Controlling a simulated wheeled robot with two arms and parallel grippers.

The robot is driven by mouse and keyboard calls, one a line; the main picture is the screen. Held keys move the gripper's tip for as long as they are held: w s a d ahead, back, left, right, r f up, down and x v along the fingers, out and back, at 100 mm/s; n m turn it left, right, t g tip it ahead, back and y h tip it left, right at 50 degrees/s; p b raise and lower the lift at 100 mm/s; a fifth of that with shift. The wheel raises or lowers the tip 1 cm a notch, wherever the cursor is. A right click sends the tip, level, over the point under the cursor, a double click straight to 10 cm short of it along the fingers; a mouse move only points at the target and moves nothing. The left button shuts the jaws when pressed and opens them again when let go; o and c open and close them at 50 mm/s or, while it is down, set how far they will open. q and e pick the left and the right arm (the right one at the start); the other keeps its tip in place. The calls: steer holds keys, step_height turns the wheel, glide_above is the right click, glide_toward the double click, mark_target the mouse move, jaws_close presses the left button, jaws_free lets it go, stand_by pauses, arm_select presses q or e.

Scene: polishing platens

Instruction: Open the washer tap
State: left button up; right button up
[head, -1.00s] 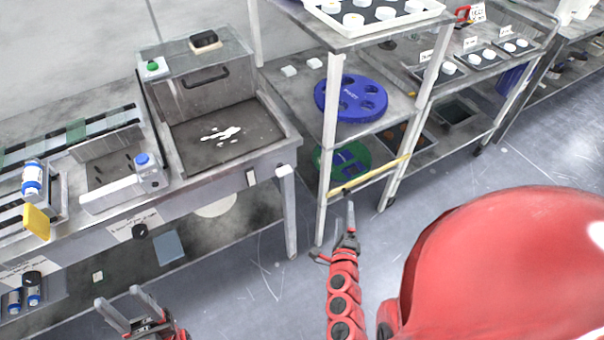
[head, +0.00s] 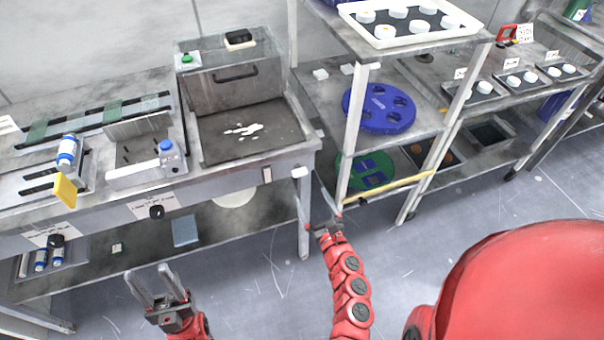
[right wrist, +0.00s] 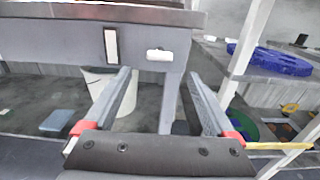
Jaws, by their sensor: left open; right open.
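A metal sink basin (head: 245,150) with a raised lid stands in the bench at the left of the head view. At the right end of its front face is a small white handle (head: 300,172); it also shows in the right wrist view (right wrist: 160,55), beside an upright white plate (right wrist: 111,46). I cannot tell for sure that this handle is the washer tap. My right gripper (head: 330,214) is open and empty, below and right of the handle in the head view. In the right wrist view its fingers (right wrist: 160,75) frame the handle from in front, apart from it. My left gripper (head: 146,271) is open and empty before the bench.
A blue-capped bottle (head: 166,158) and a yellow block (head: 65,191) are at the left. A rack with a blue disc (head: 379,108) and a yellow bar (head: 390,187) stands close right of my right gripper. The floor in front is clear.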

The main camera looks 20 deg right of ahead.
mark_target(301, 175)
steer(key=w, duration=0.9)
steer(key=shift+w+a, duration=0.2)
steer(key=shift+c, duration=0.3)
steer(key=c, duration=1.3)
steer(key=shift+f, duration=0.1)
